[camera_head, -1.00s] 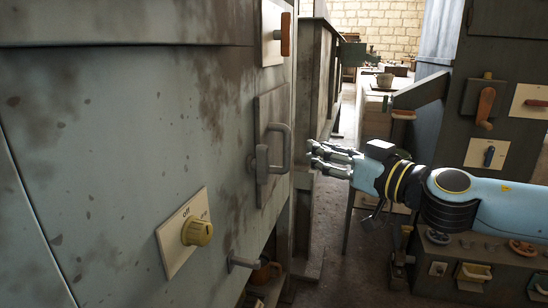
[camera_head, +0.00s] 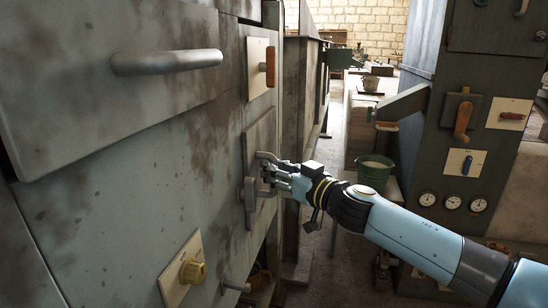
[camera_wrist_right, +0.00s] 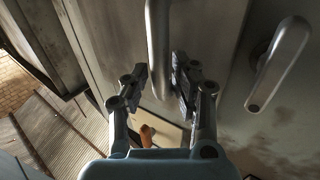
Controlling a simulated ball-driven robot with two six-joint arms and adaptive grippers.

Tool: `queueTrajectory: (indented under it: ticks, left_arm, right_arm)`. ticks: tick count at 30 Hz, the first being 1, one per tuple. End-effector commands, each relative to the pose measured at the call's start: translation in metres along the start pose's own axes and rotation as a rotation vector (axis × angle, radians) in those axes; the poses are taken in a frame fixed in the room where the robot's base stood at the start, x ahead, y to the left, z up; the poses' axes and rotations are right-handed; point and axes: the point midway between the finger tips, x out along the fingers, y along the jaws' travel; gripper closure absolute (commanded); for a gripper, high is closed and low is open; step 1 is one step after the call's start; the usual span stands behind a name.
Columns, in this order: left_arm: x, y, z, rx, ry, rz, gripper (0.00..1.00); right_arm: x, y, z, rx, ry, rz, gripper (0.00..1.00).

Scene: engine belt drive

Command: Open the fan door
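A small grey door panel (camera_head: 259,140) is set in the front of the weathered machine on the left, and looks closed. Its grey bar handle (camera_head: 250,196) shows beside my right gripper (camera_head: 270,172), which partly covers it. In the right wrist view the handle's bar (camera_wrist_right: 158,40) runs down from the top edge. Its lower end lies between the two spread fingers of my right gripper (camera_wrist_right: 160,85), with gaps on both sides. The right gripper is open and holds nothing. My left gripper is not in view.
A large grey handle (camera_head: 167,61) juts out at upper left. An orange-handled switch (camera_head: 270,67) is above the door, and a yellow knob (camera_head: 193,271) and metal peg (camera_head: 235,286) below. A green bucket (camera_head: 374,173) and gauge cabinet (camera_head: 455,170) stand right.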

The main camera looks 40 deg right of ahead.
Motion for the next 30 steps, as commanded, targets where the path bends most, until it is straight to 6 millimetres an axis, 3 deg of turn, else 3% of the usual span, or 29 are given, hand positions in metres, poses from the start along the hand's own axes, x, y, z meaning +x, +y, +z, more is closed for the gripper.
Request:
queueTrajectory:
  ticks: [11,18,30]
  left_arm:
    - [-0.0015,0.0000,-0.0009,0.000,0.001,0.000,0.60]
    - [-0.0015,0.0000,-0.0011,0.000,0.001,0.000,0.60]
    - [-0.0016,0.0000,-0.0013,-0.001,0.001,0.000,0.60]
  right_arm:
    - [0.0071,-0.0005,0.0013,0.001,-0.002,-0.001,0.73]
    - [0.0069,-0.0003,0.0012,0.000,-0.002,-0.001,1.00]
    - [0.0065,-0.0008,0.0015,0.000,-0.002,-0.002,1.00]
